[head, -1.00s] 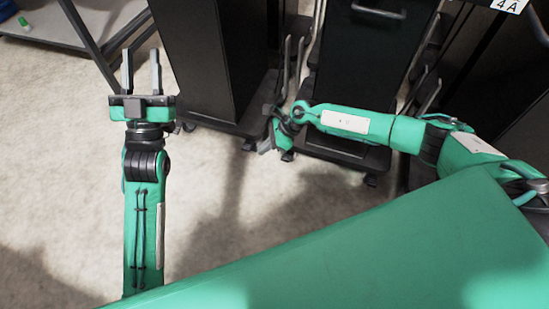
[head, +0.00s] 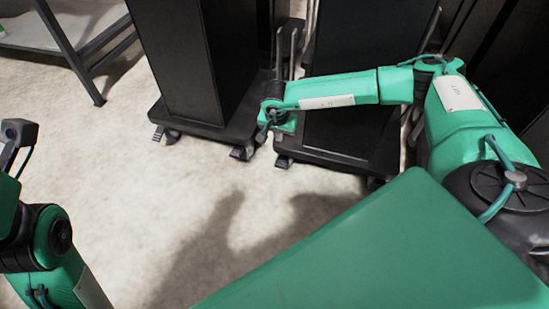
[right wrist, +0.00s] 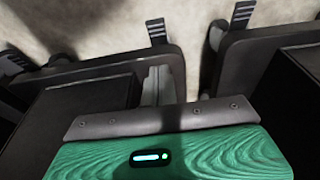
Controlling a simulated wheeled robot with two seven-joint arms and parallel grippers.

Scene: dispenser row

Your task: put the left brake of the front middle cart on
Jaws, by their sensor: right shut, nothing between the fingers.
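Two dark carts stand side by side: a left cart (head: 180,60) and a right cart (head: 365,75). I cannot tell from the frames which is the front middle one. The left cart's front wheels have brake pedals, left (head: 160,134) and right (head: 243,152). The right cart's left brake pedal (head: 284,161) sits just below my right gripper (head: 287,34), which is shut and empty at the gap between the carts. Whether any pedal is pressed is unclear. My left gripper is at best partly visible at the left edge.
A grey shelf or table (head: 60,28) with dark legs stands at the upper left. The pale floor (head: 130,215) in front of the carts is clear. More dark carts stand at the far right.

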